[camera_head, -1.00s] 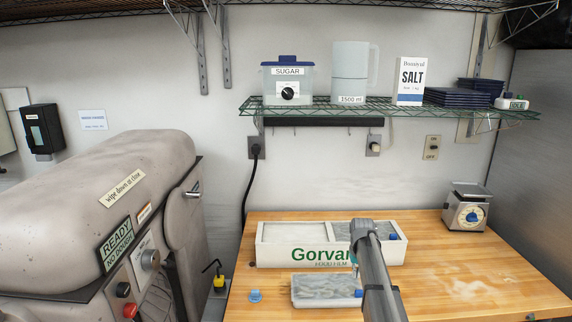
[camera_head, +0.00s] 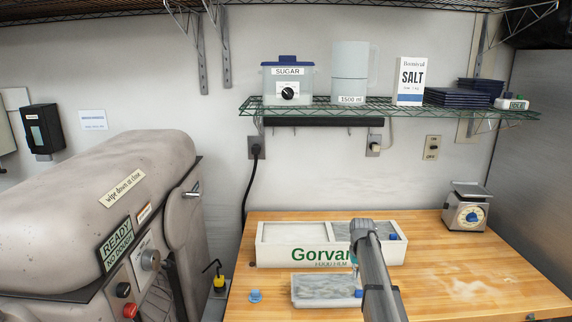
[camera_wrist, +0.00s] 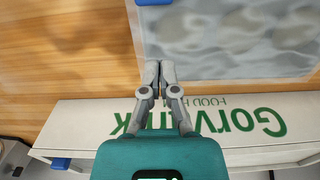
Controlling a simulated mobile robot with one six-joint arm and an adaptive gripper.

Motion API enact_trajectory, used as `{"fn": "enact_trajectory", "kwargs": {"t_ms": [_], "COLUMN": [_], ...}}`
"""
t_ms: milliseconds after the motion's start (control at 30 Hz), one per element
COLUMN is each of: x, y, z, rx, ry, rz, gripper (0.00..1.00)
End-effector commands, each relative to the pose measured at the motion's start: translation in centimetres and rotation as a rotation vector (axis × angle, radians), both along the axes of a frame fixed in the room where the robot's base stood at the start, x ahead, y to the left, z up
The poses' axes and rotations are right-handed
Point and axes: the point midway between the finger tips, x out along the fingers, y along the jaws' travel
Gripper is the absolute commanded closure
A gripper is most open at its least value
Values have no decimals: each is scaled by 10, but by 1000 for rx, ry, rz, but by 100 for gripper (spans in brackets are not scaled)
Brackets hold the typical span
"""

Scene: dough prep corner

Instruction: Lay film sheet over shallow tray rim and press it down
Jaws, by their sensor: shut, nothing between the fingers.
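The shallow tray (camera_head: 325,304) sits on the wooden table in front of the film box. A grey, wavy, see-through film sheet (camera_head: 322,285) appears to lie over it, with a blue tab (camera_head: 358,293) at its right end. Whether it touches the rim all round I cannot tell. In the wrist view the film (camera_wrist: 235,35) and tray rim (camera_wrist: 142,52) fill the upper right. My gripper (camera_wrist: 160,66) is shut and empty, its fingertips beside the near tray edge in that view. Its height above the tray is unclear.
The white food film box (camera_head: 280,253) stands behind the tray, close to my gripper. A small blue piece (camera_head: 255,296) lies left of the tray. A scale (camera_head: 466,210) stands at the back right. A large machine (camera_head: 100,210) is at left.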

Motion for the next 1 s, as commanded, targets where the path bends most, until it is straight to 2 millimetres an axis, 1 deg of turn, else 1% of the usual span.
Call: {"fn": "enact_trajectory", "kwargs": {"t_ms": [467,1000], "x": [0,0], "y": [0,0], "z": [0,-13], "rx": [0,0], "ry": [0,0], "rz": [0,0], "gripper": [100,100]}}
